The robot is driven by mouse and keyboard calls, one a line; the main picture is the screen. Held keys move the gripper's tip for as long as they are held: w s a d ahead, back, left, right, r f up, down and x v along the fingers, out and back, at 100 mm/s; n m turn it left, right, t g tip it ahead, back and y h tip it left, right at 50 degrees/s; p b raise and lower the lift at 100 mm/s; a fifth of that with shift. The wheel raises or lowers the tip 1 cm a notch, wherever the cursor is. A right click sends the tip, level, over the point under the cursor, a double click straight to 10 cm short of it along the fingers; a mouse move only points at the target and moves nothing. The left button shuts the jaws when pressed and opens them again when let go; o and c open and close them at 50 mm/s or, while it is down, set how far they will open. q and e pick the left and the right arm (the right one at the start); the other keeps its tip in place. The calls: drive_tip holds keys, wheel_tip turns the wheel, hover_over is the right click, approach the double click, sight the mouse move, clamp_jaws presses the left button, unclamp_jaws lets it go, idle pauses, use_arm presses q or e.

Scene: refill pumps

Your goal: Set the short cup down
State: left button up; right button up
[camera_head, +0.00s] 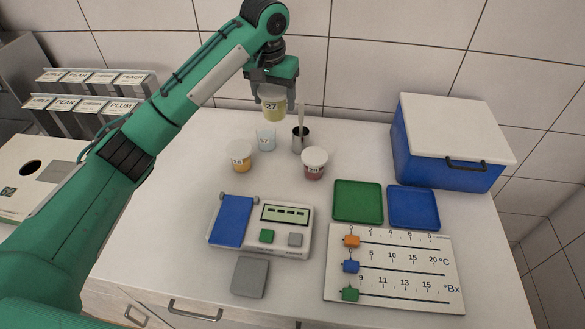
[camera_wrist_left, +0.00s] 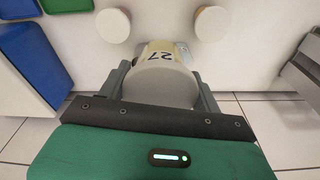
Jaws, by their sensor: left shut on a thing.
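My left gripper (camera_head: 271,84) is shut on a lidded cup marked 27 (camera_head: 274,109) with yellow-green contents. In the left wrist view the cup (camera_wrist_left: 160,82) sits between the fingers, its pale lid towards the camera. In the head view it shows at the back of the table, behind a clear cup marked 57 (camera_head: 265,140); I cannot tell whether its base touches the table. A lidded cup with orange contents (camera_head: 240,158) and a lidded cup with red contents (camera_head: 313,168) stand nearer. My right gripper is out of view.
A dark metal beaker with a stick (camera_head: 299,144) stands close right of the clear cup. A scale (camera_head: 262,226), green tray (camera_head: 358,189), blue tray (camera_head: 413,192) and slider board (camera_head: 393,287) lie in front. A blue box with white lid (camera_head: 438,160) stands right.

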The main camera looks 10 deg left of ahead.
sight(274, 119)
use_arm(q)
wheel_tip(274, 119, down, 6)
drive_tip(key=shift+s+a+f+p, duration=0.1)
drive_tip(key=shift+a+f+p, duration=0.1)
drive_tip(key=shift+p, duration=0.4)
wheel_tip(274, 119, down, 9)
drive_tip(key=shift+d+r+p, duration=0.1)
drive_tip(key=shift+d+p, duration=0.05)
drive_tip(key=shift+p, duration=0.45)
wheel_tip(274, 119, down, 4)
drive_tip(key=shift+p, duration=0.35)
drive_tip(key=o, duration=1)
drive_tip(key=shift+f, duration=0.2)
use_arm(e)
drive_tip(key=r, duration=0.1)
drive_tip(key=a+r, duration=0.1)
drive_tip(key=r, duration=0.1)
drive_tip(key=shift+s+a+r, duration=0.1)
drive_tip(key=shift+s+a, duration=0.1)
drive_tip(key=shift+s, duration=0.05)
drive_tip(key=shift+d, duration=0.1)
